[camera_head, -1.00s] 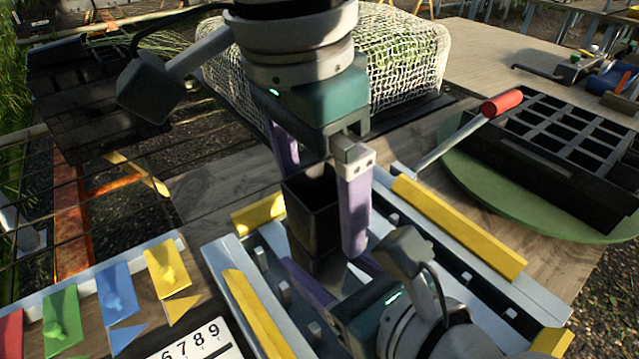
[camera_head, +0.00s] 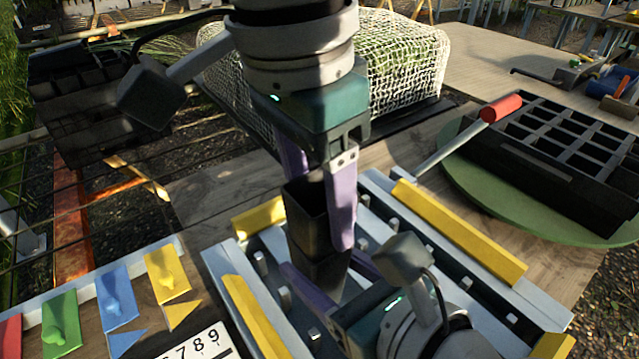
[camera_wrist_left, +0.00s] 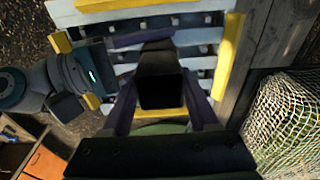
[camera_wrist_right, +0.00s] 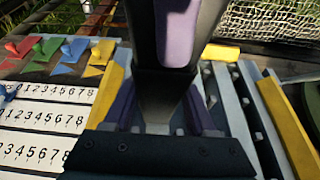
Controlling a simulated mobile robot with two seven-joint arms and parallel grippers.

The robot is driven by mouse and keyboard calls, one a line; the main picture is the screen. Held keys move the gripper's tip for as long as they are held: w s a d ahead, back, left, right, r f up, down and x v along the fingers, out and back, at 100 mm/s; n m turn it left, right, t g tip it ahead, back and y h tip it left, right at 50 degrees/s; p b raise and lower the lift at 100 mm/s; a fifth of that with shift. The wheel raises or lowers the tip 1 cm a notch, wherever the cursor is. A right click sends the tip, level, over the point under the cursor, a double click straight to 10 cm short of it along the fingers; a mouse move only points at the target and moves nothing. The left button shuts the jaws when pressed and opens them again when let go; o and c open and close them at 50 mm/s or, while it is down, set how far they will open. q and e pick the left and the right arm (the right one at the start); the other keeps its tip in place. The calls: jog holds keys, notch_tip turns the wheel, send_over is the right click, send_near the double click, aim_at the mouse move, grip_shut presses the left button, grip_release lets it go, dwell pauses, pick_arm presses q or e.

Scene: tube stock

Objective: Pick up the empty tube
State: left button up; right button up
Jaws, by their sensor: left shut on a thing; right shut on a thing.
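A black square tube (camera_head: 307,215) stands roughly upright over the slatted grey rack (camera_head: 379,230) with yellow end blocks. My left gripper (camera_head: 318,205) comes from above and is shut on the tube's upper part, a purple finger on each side. In the left wrist view the tube's dark open top (camera_wrist_left: 160,88) lies between the fingers and looks empty. My right gripper (camera_head: 325,280) is shut on the tube's lower part. In the right wrist view the tube (camera_wrist_right: 160,95) stands between its purple fingers. I cannot tell whether the tube's foot touches the rack.
A black compartment tray (camera_head: 545,165) sits on a green round board (camera_head: 465,180) at the right, with a red-handled lever (camera_head: 501,108) beside it. Coloured tags (camera_head: 117,297) and a number card (camera_head: 190,345) lie at the lower left. A netted bale (camera_head: 405,65) stands behind.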

jog(key=o, duration=1.4)
pick_arm(q)
notch_tip(320, 180, up, 10)
